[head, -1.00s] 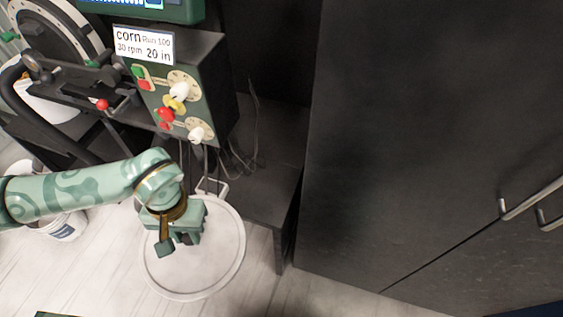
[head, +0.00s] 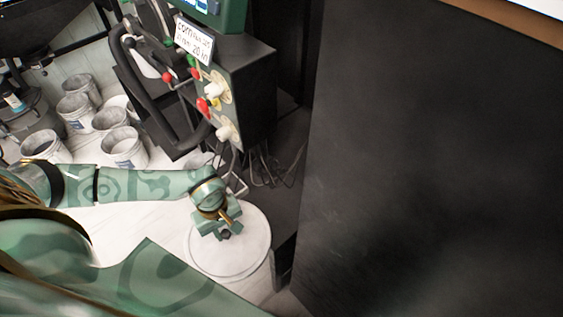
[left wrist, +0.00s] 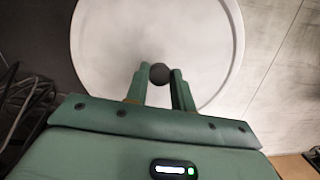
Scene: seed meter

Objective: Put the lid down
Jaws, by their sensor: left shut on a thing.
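The lid is a round whitish disc (head: 248,258) below my left gripper in the head view. In the left wrist view the lid (left wrist: 205,45) fills the upper middle, with a dark round knob (left wrist: 159,73) near its centre. My left gripper (head: 226,234) is shut on the knob; in the left wrist view its two fingers (left wrist: 158,84) stand on either side of it. The gripper hides part of the lid in the head view. I cannot tell how high the lid is above the floor. My right gripper is not in view.
A dark control box with knobs (head: 246,90) stands just beyond the lid, with loose cables (head: 270,165) below it. A tall black cabinet (head: 420,170) fills the right. Several white buckets (head: 124,148) stand on the pale floor at the left.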

